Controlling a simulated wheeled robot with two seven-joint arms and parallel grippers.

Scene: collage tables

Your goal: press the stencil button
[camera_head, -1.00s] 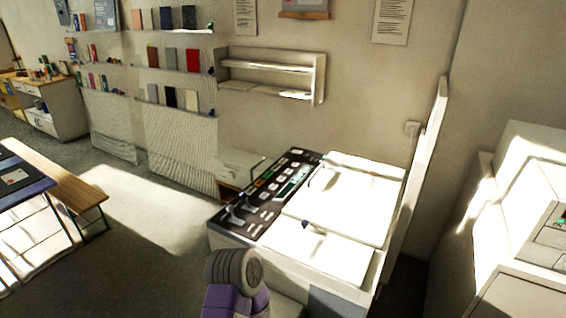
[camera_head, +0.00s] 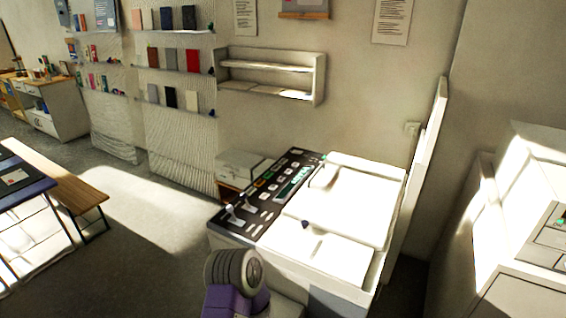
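A white machine (camera_head: 345,215) with a black control panel (camera_head: 262,200) stands against the wall, right of the middle. The panel carries several light buttons, a green one (camera_head: 270,174), a teal display strip (camera_head: 293,183) and two grey levers (camera_head: 236,214) at its near end. The labels are too small to read, so I cannot tell which button is the stencil button. Part of my own arm shows at the bottom middle in grey and purple. Neither gripper is in view.
A raised white lid or panel (camera_head: 420,180) stands along the machine's right side. Another white machine (camera_head: 530,230) stands at the right. A table (camera_head: 25,185) and wooden bench (camera_head: 70,185) are at the left. The floor between bench and machine is clear.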

